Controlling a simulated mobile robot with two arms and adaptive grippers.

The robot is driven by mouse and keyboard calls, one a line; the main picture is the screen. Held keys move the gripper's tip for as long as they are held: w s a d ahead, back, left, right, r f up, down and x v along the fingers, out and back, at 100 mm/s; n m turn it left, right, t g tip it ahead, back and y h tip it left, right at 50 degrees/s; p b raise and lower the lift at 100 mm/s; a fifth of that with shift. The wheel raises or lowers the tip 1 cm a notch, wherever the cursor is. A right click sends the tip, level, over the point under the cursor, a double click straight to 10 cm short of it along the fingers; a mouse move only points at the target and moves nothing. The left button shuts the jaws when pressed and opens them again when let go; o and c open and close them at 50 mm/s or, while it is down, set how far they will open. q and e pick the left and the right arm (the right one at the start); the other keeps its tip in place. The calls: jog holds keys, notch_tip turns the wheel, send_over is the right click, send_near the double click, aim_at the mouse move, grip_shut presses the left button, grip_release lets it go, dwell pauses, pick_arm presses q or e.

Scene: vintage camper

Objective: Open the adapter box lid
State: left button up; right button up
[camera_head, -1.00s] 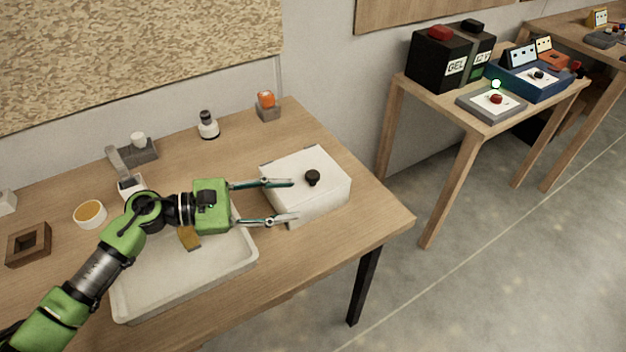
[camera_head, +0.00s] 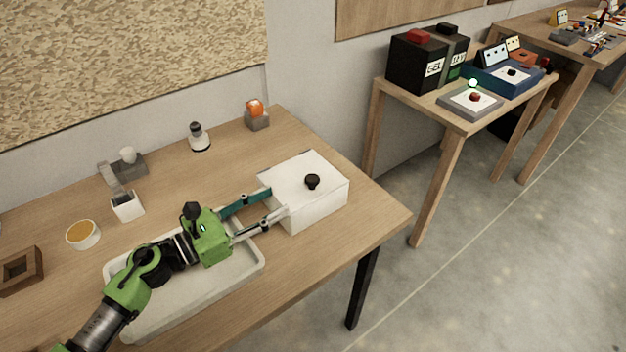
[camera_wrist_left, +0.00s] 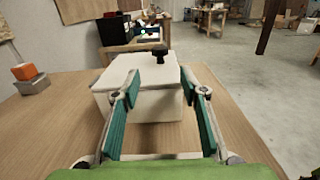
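The adapter box is a white box (camera_head: 313,212) on the right part of the wooden table. Its lid (camera_head: 290,177) is down and carries a black knob (camera_head: 312,181). In the left wrist view the box (camera_wrist_left: 150,105) stands straight ahead, with the knob (camera_wrist_left: 160,55) on top. My left gripper (camera_head: 279,203) is open and empty, its fingers spread at the box's near left side, below the knob's height. I cannot tell whether the fingertips touch the box. My right gripper is not in view.
A white tray (camera_head: 250,268) lies under my left arm. A bowl (camera_head: 83,235), a wooden square frame (camera_head: 20,270), a white-and-black bottle (camera_head: 199,137) and an orange-topped block (camera_head: 256,115) stand left and behind. A second table (camera_head: 400,95) holds black boxes. The table's right front corner is clear.

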aim_at(306, 185)
pick_arm(q)
jog(key=p+x, duration=0.2)
jog(key=x, duration=0.8)
jog(key=shift+d+r+p, duration=0.1)
jog(key=shift+p, duration=0.25)
jog(key=shift+x, duration=0.9)
grip_shut()
